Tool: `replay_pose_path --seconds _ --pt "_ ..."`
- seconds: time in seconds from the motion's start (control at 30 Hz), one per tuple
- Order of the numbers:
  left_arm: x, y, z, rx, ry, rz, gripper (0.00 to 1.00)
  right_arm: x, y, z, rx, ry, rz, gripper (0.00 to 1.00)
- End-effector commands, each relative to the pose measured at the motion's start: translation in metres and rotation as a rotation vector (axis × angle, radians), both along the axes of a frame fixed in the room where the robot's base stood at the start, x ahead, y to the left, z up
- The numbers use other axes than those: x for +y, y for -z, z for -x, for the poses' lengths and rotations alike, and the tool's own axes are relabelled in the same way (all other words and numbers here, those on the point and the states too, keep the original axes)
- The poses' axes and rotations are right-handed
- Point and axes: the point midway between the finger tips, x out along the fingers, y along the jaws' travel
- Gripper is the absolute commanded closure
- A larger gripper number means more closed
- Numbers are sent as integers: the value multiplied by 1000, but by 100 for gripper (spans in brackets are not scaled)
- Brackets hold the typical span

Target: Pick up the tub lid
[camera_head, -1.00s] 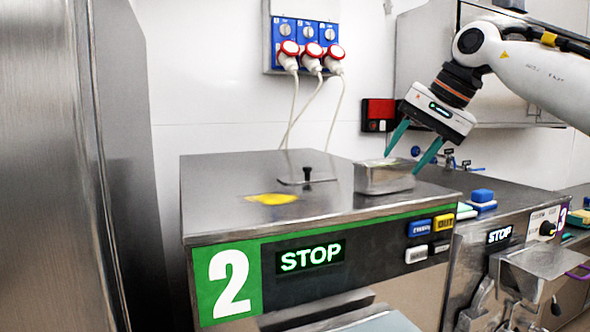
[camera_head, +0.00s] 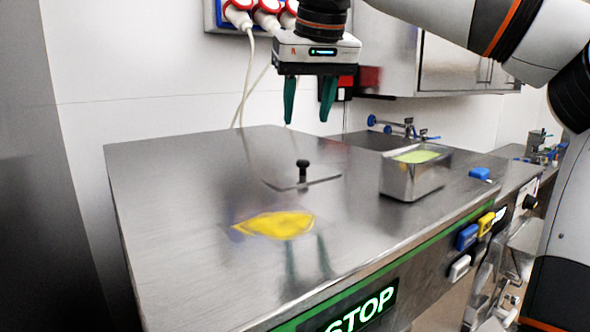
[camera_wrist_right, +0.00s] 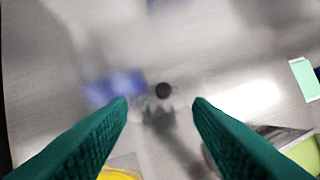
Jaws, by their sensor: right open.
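The tub lid (camera_head: 290,184) is a thin flat steel plate with a black knob (camera_head: 303,170), lying on the steel machine top. In the right wrist view the round knob (camera_wrist_right: 163,90) shows between and just beyond the fingertips; the plate is hard to make out there. My right gripper (camera_head: 306,122) has green fingers, apart and empty, pointing down well above the lid. The steel tub (camera_head: 412,180) with pale green contents stands to the right of the lid. My left gripper is not in view.
A flat yellow patch (camera_head: 275,225) lies on the machine top (camera_head: 180,180) in front of the lid. Plugs with white cables hang on the back wall. The top's left part is clear.

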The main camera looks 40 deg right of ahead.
Motion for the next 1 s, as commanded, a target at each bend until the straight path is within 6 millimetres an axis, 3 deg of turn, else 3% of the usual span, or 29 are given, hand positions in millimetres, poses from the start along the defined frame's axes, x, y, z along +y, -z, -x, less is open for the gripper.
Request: replay_pose_path --seconds 0.1,0.23,0.43,0.6,0.8,1.0 --pt "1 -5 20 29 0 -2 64 -4 20 -7 5 -1 -2 54" --pt "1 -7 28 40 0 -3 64 -6 34 -13 3 1 -3 54" --pt "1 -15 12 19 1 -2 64 -9 48 -15 4 0 -4 54" --pt "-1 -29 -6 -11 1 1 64 -15 73 -18 3 1 -4 54" --pt "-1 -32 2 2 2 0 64 -17 88 -24 1 2 -4 54" --pt "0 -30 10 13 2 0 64 -17 89 -24 0 3 -3 55"
